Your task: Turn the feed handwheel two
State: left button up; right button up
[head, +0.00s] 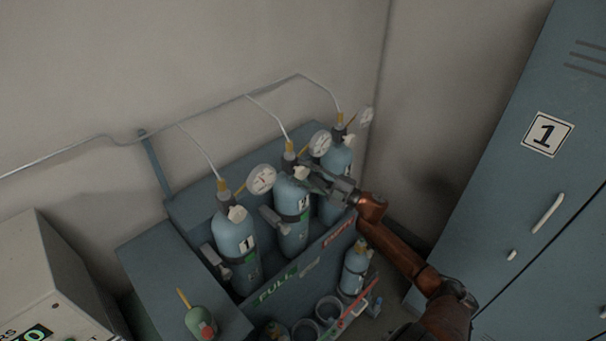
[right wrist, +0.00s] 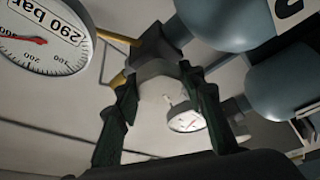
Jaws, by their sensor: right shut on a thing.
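Three blue cylinders stand in a blue rack in the head view. The middle cylinder (head: 291,222) has a pale handwheel (head: 301,172) at its neck, beside a brass fitting. My right gripper (head: 312,180) reaches it from the right and is shut on this handwheel. In the right wrist view, the pale handwheel (right wrist: 157,74) sits between the two dark fingers of my right gripper (right wrist: 160,92). A gauge (right wrist: 45,38) marked 290 bar is at upper left there. The left cylinder (head: 236,245) is labelled 1. The right cylinder (head: 335,160) is partly hidden by my gripper. My left gripper is out of view.
White gauges (head: 262,179) and thin hoses stand above the cylinders. The rack's front panel (head: 315,262) reads FULL. A smaller blue cylinder (head: 355,268) stands before it. A blue locker (head: 540,180) marked 1 is at right, a pale cabinet (head: 45,285) at left.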

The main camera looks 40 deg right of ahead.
jog(key=shift+n, duration=0.4)
jog(key=o, duration=1.2)
jog(key=shift+c, duration=0.2)
jog(key=v, duration=1.2)
jog(key=shift+r, duration=0.2)
